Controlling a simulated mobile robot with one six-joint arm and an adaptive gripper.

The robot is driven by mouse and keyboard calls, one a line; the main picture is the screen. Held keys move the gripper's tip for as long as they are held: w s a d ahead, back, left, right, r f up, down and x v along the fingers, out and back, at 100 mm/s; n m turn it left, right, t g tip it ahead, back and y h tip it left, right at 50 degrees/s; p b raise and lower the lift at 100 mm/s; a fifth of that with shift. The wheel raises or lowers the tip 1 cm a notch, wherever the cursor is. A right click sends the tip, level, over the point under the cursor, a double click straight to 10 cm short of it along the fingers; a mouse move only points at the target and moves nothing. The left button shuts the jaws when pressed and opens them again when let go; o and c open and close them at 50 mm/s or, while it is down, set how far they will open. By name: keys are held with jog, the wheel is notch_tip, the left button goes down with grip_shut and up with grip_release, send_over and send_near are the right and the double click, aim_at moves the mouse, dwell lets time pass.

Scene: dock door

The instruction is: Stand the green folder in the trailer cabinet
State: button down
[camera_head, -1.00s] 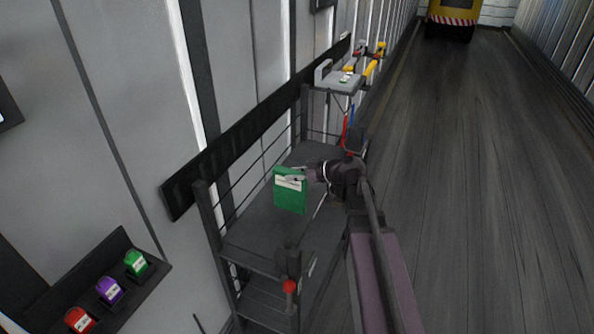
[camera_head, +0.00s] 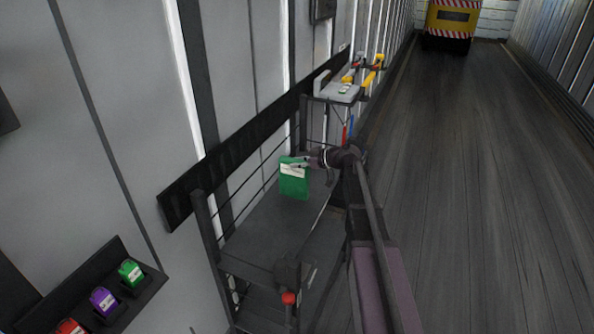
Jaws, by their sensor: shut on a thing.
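The green folder (camera_head: 293,185) is upright, its white label (camera_head: 292,169) near the top. My gripper (camera_head: 296,163) is shut on its upper edge from the right. The folder is over the far part of the dark shelf cart's top (camera_head: 270,230); I cannot tell whether its bottom edge touches that surface. A trailer cabinet is not clearly identifiable in this view.
A wall rack at lower left holds green (camera_head: 131,272), purple (camera_head: 103,300) and red (camera_head: 70,327) items. A grey stand (camera_head: 340,93) with yellow-handled items is beyond the cart. Open floor (camera_head: 470,190) lies to the right, with a yellow vehicle (camera_head: 450,18) far back.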

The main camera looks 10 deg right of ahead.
jog(key=shift+w+d, duration=0.15)
jog(key=shift+w, duration=0.15)
jog(key=shift+w+d+f+b, duration=0.1)
jog(key=shift+w+f+b, duration=0.05)
jog(key=shift+f+b, duration=0.8)
jog(key=shift+w+f+b, duration=0.15)
jog(key=shift+f+b, duration=0.75)
jog(key=shift+f, duration=0.15)
jog(key=shift+c, duration=1.7)
grip_release()
jog(key=shift+r, duration=0.2)
jog(key=p+v, duration=0.4)
jog(key=v, duration=0.8)
jog(key=shift+p, duration=0.35)
